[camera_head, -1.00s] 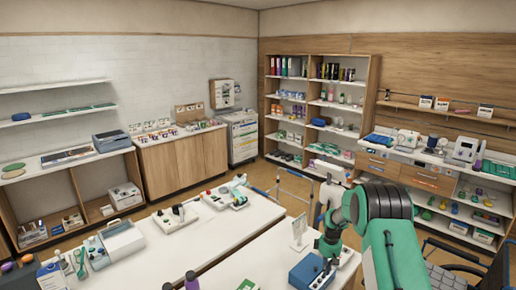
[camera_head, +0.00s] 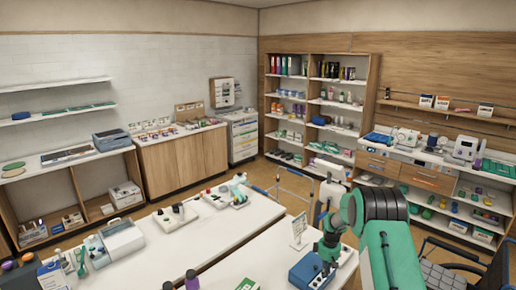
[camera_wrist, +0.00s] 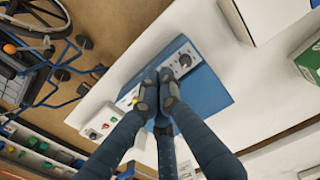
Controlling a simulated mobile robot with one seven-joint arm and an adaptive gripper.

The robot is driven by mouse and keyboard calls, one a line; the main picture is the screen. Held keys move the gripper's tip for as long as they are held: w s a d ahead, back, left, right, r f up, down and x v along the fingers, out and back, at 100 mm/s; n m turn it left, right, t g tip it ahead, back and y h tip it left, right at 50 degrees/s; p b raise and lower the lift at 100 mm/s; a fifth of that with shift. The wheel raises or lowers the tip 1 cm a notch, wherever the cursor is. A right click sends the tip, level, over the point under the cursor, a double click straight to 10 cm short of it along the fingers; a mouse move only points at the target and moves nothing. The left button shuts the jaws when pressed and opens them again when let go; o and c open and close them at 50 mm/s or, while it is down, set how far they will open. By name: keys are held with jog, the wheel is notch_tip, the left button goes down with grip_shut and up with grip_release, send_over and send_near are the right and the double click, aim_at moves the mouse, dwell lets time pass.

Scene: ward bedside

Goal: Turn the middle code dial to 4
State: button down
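A blue box (camera_head: 303,274) stands on the white table below my gripper (camera_head: 328,262). In the wrist view the blue box (camera_wrist: 208,92) has a pale grey control panel (camera_wrist: 177,50) along one side. One round dial (camera_wrist: 185,60) with a pale mark shows on the panel, just right of my fingertips. My gripper (camera_wrist: 161,80) has its fingertips close together over the panel. The fingertips hide the panel's middle part, so the middle dial and its setting cannot be read. I cannot tell whether the fingers touch or grip a dial.
A small stand with a card (camera_head: 298,229) stands behind the blue box. A white box (camera_wrist: 268,15) and a green box (camera_wrist: 309,60) lie beside it in the wrist view. A unit with coloured buttons (camera_wrist: 103,121) is to the left. A wheelchair (camera_wrist: 38,20) stands beyond the table edge.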

aim_at(326, 280)
jog(key=shift+f+b, duration=0.8)
jog(key=shift+f, duration=1.05)
jog(key=shift+s+f, duration=0.1)
jog(key=shift+f, duration=0.05)
jog(key=shift+s+a+f+b, duration=0.1)
jog(key=shift+s+f+b, duration=0.2)
jog(key=shift+f, duration=0.15)
jog(key=shift+w+d+b, duration=0.15)
jog(key=shift+d+b, duration=0.1)
jog(key=shift+b, duration=1.3)
jog(key=shift+d, duration=0.25)
jog(key=shift+d+f, duration=0.1)
jog(key=shift+w+r, duration=0.1)
jog(key=shift+r, duration=0.15)
jog(key=shift+r, duration=0.1)
